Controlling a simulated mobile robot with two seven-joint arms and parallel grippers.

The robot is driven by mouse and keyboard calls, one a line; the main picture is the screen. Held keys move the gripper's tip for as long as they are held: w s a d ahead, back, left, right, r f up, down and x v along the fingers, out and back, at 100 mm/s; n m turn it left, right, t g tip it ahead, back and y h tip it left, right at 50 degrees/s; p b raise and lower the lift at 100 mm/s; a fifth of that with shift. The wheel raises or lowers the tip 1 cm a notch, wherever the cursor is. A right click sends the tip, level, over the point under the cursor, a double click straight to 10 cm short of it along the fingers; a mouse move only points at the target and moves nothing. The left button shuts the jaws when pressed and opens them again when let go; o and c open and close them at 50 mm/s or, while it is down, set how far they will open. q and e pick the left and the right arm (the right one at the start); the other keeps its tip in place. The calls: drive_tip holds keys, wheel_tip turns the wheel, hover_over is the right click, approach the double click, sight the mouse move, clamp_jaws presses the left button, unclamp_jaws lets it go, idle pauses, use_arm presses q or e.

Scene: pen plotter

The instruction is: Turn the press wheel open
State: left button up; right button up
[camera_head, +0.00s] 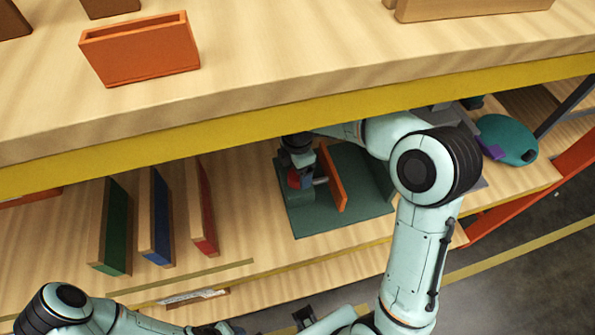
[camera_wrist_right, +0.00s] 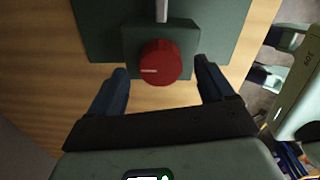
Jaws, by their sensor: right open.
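The press wheel is a round red knob (camera_wrist_right: 160,62) with a pale line across its face, on a dark green block (camera_wrist_right: 185,38). In the head view a little of its red (camera_head: 294,178) shows on the press's dark green base (camera_head: 318,222), beside an upright orange plate (camera_head: 334,178). My right gripper (camera_wrist_right: 161,70) is open, with one finger on each side of the wheel and visible gaps to it. In the head view that gripper (camera_head: 298,160) is partly hidden. My left arm runs along the bottom edge; I cannot make out its gripper.
The press stands on a wooden lower shelf under a yellow-edged upper shelf (camera_head: 230,117). Green (camera_head: 112,226), blue (camera_head: 157,218) and red (camera_head: 202,208) upright boards stand left of it. A teal paddle-shaped object (camera_head: 512,140) lies to the right.

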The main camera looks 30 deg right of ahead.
wheel_tip(320, 180, up, 5)
drive_tip(key=shift+r, duration=0.1)
idle(0.7)
